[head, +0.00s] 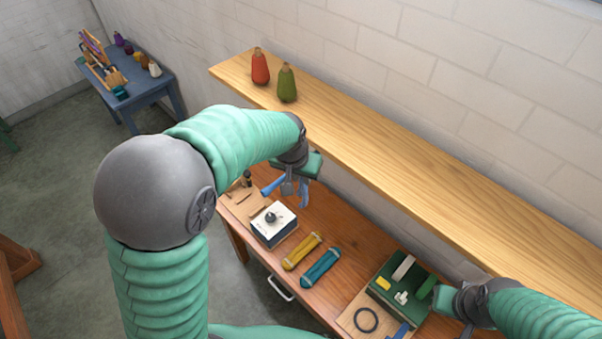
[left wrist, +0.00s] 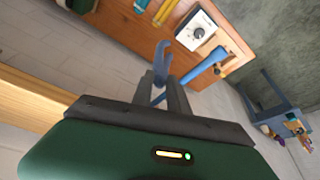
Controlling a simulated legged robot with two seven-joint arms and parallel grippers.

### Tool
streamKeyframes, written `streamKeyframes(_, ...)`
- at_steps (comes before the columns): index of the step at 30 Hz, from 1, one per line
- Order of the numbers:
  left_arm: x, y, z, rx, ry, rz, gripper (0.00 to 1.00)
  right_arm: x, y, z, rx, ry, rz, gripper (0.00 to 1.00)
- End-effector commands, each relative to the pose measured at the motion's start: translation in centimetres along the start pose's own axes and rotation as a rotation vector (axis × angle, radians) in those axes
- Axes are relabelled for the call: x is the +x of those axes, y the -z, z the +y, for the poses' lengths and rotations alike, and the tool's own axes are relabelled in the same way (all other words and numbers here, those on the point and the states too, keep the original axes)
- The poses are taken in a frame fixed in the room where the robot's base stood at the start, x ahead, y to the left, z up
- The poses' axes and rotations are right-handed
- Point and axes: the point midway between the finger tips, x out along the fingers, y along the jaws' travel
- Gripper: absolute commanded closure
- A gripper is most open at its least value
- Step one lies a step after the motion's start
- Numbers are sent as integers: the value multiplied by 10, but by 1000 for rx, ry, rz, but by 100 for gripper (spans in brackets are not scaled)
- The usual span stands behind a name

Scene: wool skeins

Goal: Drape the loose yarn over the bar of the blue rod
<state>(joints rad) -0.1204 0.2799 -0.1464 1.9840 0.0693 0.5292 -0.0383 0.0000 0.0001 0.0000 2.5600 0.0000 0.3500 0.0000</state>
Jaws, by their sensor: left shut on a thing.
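The loose yarn (head: 304,194) is a blue-grey strand hanging from my left gripper (head: 288,188), which is shut on it. In the left wrist view the yarn (left wrist: 162,54) shows between and beyond the fingertips (left wrist: 163,88). The blue rod (head: 272,188) is just left of the gripper in the head view. In the left wrist view the bar of the blue rod (left wrist: 203,67) lies right of the yarn, with a gap between them in the picture. My right gripper (head: 446,300) is beside the green tray; its fingers cannot be made out.
A white box with a dark knob (head: 273,222), a yellow skein (head: 303,251) and a teal skein (head: 321,267) are on the wooden bench. A green tray (head: 383,294) holds small items.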

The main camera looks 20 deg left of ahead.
Motion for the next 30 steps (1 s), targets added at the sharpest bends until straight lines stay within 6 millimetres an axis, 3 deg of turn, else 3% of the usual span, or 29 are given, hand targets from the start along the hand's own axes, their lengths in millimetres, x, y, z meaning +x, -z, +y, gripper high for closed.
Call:
streamKeyframes(8,14,-5,-1,-1,0,-2,100,11,-3,0,0,0,0,100)
streamKeyframes(30,132,-43,-11,-1,0,-1,100,102,-24,0,0,0,0,100)
